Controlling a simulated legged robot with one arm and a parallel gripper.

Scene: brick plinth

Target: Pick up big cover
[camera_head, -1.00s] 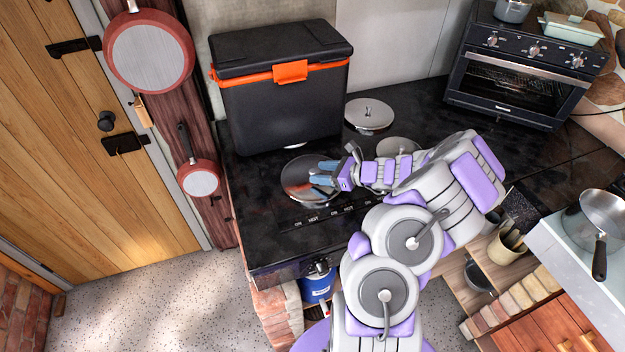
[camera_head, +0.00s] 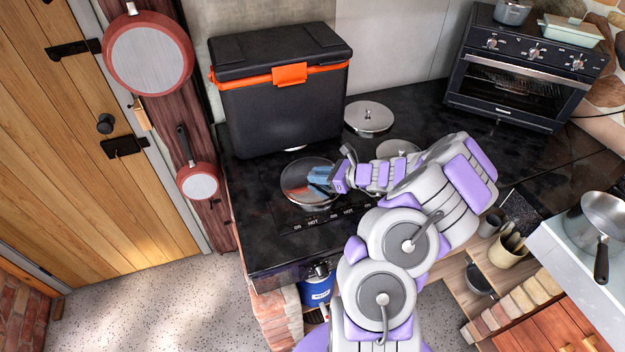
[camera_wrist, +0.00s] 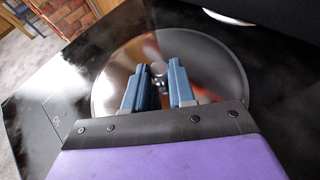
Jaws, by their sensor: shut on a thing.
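The big cover (camera_head: 298,175) is a round, shiny lid on the black stovetop, in front of the cooler box. It also fills the middle of the wrist view (camera_wrist: 215,75). My gripper (camera_head: 318,180) reaches it from the right, with its blue fingers over the cover's centre. In the wrist view, my gripper (camera_wrist: 162,80) has its fingers on either side of the small round knob (camera_wrist: 160,69), shut on it. The cover looks flat on the stovetop; I cannot tell any gap beneath it.
A black cooler box (camera_head: 282,105) with an orange latch stands behind the cover. A smaller lid (camera_head: 368,115) lies to its right, with another round item (camera_head: 397,147) partly behind my arm. A toaster oven (camera_head: 525,75) stands at the back right. The stovetop's front left is clear.

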